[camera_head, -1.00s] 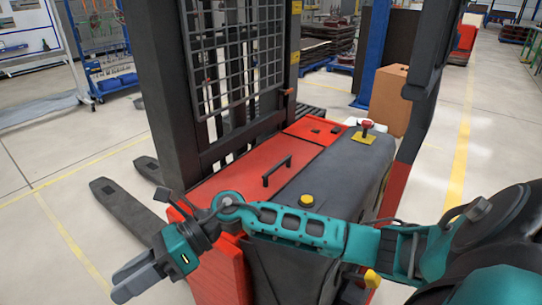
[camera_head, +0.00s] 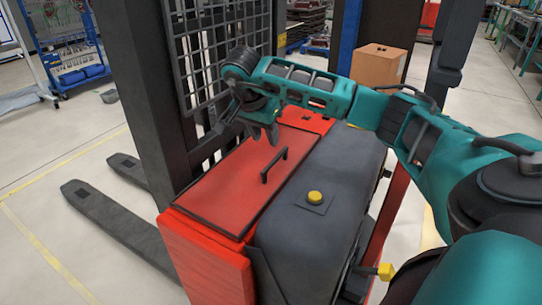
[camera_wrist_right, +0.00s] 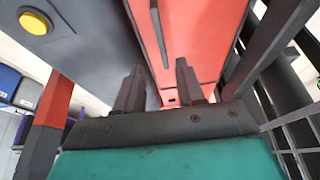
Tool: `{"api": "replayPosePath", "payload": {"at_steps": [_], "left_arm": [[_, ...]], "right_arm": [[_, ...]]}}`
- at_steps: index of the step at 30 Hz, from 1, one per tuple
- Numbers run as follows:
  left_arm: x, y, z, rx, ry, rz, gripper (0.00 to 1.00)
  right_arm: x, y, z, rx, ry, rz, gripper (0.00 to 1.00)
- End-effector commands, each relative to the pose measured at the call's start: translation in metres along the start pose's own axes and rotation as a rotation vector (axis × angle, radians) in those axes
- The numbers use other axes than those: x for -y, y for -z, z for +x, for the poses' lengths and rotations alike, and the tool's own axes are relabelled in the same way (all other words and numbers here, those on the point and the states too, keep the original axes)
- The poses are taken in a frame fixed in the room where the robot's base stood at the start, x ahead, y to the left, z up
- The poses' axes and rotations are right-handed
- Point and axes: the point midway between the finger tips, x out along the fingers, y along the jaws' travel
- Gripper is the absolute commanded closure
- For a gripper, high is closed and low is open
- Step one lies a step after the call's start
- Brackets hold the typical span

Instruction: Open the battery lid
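The red battery lid (camera_head: 228,188) lies flat and closed on top of the stacker truck, with a black bar handle (camera_head: 274,166) standing near its right edge. In the right wrist view the lid (camera_wrist_right: 205,35) and its dark handle (camera_wrist_right: 159,32) show ahead of the fingers. My right gripper (camera_head: 265,134) points down above the far part of the lid, beyond the handle and apart from it. Its two dark fingers (camera_wrist_right: 159,72) are spread with nothing between them. My left gripper is not in view.
The black mast and mesh guard (camera_head: 222,50) rise just left of my right gripper. A dark grey cover with a yellow button (camera_head: 315,197) lies right of the lid. The forks (camera_head: 120,225) extend left. A cardboard box (camera_head: 379,65) stands behind.

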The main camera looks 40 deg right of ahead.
Motion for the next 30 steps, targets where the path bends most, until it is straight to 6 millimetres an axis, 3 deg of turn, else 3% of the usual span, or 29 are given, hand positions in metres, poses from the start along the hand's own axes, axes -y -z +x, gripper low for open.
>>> {"api": "replayPosePath", "payload": {"at_steps": [6, 12, 18, 26, 30], "left_arm": [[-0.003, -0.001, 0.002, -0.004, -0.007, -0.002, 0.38], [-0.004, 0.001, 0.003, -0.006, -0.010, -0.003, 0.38], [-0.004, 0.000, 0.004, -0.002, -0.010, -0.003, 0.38], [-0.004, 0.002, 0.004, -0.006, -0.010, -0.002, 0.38], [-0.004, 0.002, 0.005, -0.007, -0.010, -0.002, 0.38]], "right_arm": [[-0.001, -0.002, 0.050, 0.002, -0.004, 0.000, 0.62], [0.000, -0.002, 0.081, 0.003, -0.001, 0.001, 0.62], [0.001, -0.001, 0.093, 0.002, 0.002, 0.000, 0.62], [0.001, -0.001, 0.094, 0.002, 0.002, 0.000, 0.62], [0.001, -0.001, 0.094, 0.002, 0.002, 0.000, 0.73]]}}
